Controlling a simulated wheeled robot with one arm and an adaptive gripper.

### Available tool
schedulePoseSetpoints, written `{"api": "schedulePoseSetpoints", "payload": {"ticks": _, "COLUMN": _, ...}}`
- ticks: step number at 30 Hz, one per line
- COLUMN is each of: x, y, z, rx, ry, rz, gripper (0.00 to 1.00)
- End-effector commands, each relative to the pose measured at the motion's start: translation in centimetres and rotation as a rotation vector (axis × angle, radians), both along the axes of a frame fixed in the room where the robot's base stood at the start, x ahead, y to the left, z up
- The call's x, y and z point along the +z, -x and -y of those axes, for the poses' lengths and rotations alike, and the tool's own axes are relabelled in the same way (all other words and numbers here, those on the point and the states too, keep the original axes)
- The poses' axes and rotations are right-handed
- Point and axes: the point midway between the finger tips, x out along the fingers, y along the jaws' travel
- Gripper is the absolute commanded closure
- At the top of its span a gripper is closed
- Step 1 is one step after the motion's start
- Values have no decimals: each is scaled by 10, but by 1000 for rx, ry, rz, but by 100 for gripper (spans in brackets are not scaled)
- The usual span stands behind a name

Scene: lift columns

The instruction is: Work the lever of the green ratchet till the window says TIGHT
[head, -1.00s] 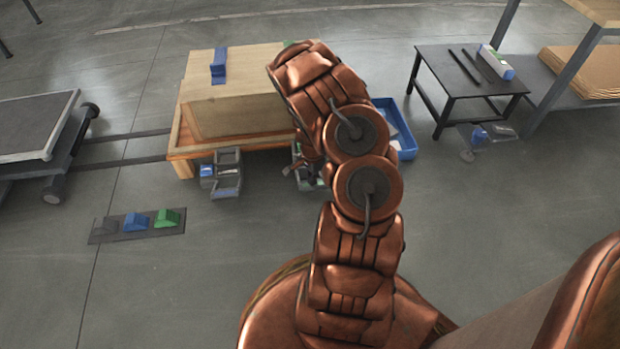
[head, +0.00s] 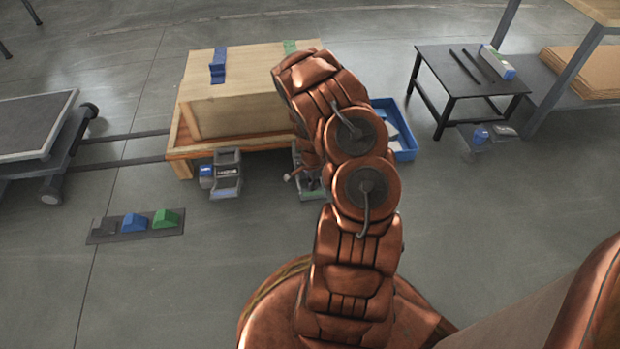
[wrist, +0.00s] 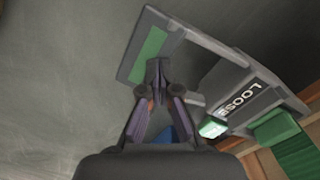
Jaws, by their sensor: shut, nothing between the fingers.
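The green ratchet is grey, and its window (wrist: 238,99) reads LOOSE in the wrist view. Its grey lever frame swings out to the upper left and ends in a bar with a green pad (wrist: 150,56). A green strap (wrist: 290,145) runs from the ratchet at the lower right. My gripper (wrist: 158,68) is shut and empty, its tips beside the green pad; I cannot tell whether they touch the lever. In the head view my arm hides much of the green ratchet (head: 309,185), at the front of the wooden crate's pallet.
A second ratchet (head: 226,173) with a blue end stands left of it, below the blue strap (head: 218,66) on the crate (head: 240,110). A blue bin (head: 405,150) and black table (head: 455,85) are to the right.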

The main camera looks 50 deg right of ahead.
Motion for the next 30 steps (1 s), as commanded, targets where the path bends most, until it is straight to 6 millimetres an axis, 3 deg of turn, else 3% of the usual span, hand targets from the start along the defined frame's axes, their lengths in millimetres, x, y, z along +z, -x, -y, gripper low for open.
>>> {"api": "schedulePoseSetpoints", "payload": {"ticks": 24, "x": 57, "y": 0, "z": 0, "rx": -1, "ry": 0, "rz": 1, "gripper": 100}}
{"api": "schedulePoseSetpoints", "payload": {"ticks": 30, "x": 60, "y": 0, "z": 0, "rx": -1, "ry": -1, "rz": 0, "gripper": 100}}
